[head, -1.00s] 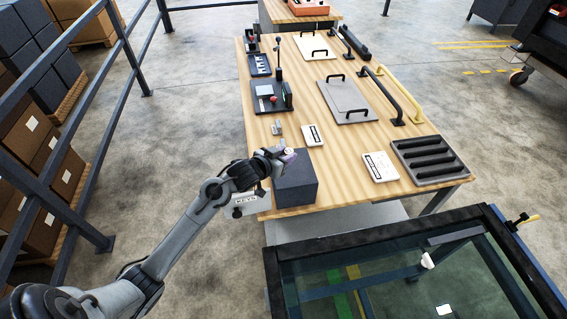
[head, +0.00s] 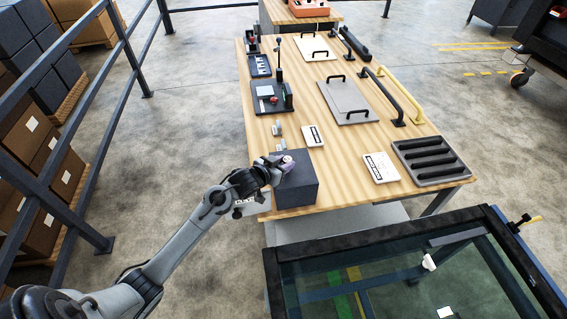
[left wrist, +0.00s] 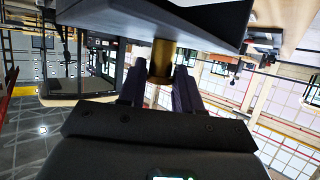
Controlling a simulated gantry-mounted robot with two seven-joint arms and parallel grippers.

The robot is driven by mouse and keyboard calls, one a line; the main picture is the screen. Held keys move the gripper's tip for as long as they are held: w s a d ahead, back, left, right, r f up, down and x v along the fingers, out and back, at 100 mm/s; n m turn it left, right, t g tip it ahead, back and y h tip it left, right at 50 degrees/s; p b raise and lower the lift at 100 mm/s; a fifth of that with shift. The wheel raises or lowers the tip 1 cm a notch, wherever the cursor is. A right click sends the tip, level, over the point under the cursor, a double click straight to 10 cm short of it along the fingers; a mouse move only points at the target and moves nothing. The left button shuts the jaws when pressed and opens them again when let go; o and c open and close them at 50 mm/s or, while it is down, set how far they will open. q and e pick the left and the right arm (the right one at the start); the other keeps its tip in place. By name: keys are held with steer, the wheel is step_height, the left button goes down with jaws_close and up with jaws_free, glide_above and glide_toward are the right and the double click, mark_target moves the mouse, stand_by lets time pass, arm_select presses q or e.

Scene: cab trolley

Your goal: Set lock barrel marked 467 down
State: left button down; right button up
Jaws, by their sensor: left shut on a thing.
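My left gripper (head: 284,162) is over the top of a dark grey box (head: 297,190) at the near left corner of the wooden bench. In the left wrist view, its two purple fingers (left wrist: 160,92) are shut on the lock barrel (left wrist: 160,62), a brass-coloured cylinder. The barrel's far end meets a dark flat surface (left wrist: 150,16) in that view; I cannot tell whether it touches. Its marking is not readable. In the head view the barrel is mostly hidden by the fingers. My right gripper is not in view.
Small grey metal pieces (head: 278,129) and a white labelled card (head: 312,136) lie behind the box. A white box marked KEYS (head: 244,207) is partly behind my arm. A slotted black tray (head: 430,160) is at the right. The bench (head: 345,160) has bare wood in the middle.

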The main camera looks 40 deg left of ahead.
arm_select(q)
steer(key=c, duration=0.8)
jaws_free()
steer(key=shift+f, duration=0.1)
steer(key=shift+r, duration=0.25)
steer(key=shift+s+r, duration=0.15)
steer(key=shift+s, duration=0.2)
steer(key=p+v, duration=0.1)
steer(key=v, duration=0.9)
steer(key=shift+s+p, duration=0.2)
steer(key=shift+p, duration=0.15)
steer(key=s+d+f+g, duration=0.2)
steer(key=s+d+g, duration=0.1)
steer(key=s+d, duration=0.3)
steer(key=s+d+f+m+g, duration=0.1)
steer(key=s+d+f+g, duration=0.2)
steer(key=s+d, duration=0.3)
steer(key=s+d+f+m+g, duration=0.1)
steer(key=s+d+f+g, duration=0.2)
steer(key=s+d, duration=0.3)
steer(key=shift+s+d+g+h, duration=0.1)
steer(key=shift+s+g+h, duration=0.3)
steer(key=shift+s, duration=2.2)
steer(key=shift+r, duration=0.1)
